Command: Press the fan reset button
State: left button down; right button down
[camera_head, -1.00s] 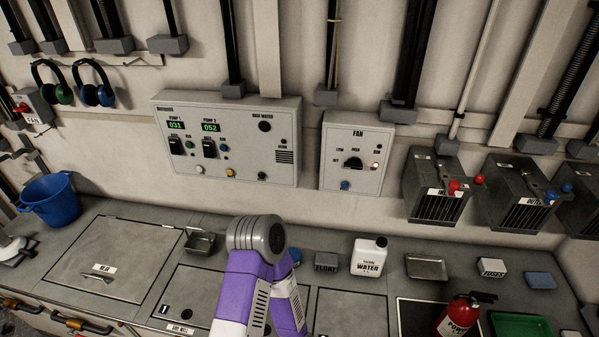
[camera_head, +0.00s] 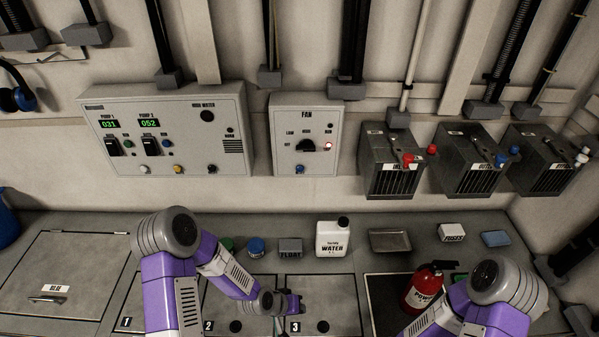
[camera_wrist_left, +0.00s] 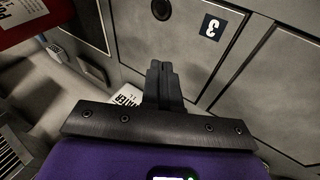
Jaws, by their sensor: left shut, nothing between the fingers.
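The grey fan box (camera_head: 284,119) is on the wall in the head view, marked FAN. It has a black rotary knob (camera_head: 309,146), a lit red lamp (camera_head: 328,145) and a small blue button (camera_head: 299,169) near its lower edge. The small lettering by the button is too small to read. My left gripper (camera_head: 297,303) is over the counter, well below and apart from the fan box. The left wrist view shows its dark fingers (camera_wrist_left: 163,72) shut and empty. My right arm shows at lower right, but its gripper is out of frame.
A pump panel (camera_head: 95,104) is left of the fan box. Dark slatted boxes (camera_head: 375,140) with red and blue valves are at right. A white water jug (camera_head: 333,240), a float block (camera_head: 290,247) and a red fire extinguisher (camera_head: 421,291) stand on the counter. The wall below the fan box is clear.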

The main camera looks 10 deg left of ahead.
aim_at(300, 168)
pick_arm(q)
jog(key=w+a+r+m+t+h+b, duration=0.1)
jog(key=w+r+t, duration=0.3)
jog(key=w+r, duration=0.7)
jog(key=w+a+r+m+t+h+b, duration=0.1)
jog(key=w+a+r+m+t, duration=0.1)
jog(key=w+r, duration=0.9)
jog(key=a+r+t, duration=0.1)
jog(key=t, duration=0.1)
jog(key=shift+w+a+t+b, duration=0.3)
jog(key=shift+w+a+b, duration=0.05)
jog(key=shift+a, duration=0.05)
jog(key=shift+r, duration=0.15)
jog(key=w+a+p, duration=0.1)
jog(key=w+p, duration=0.7)
jog(key=shift+w+a, duration=0.3)
jog(key=shift+a, duration=0.1)
jog(key=shift+p, duration=0.35)
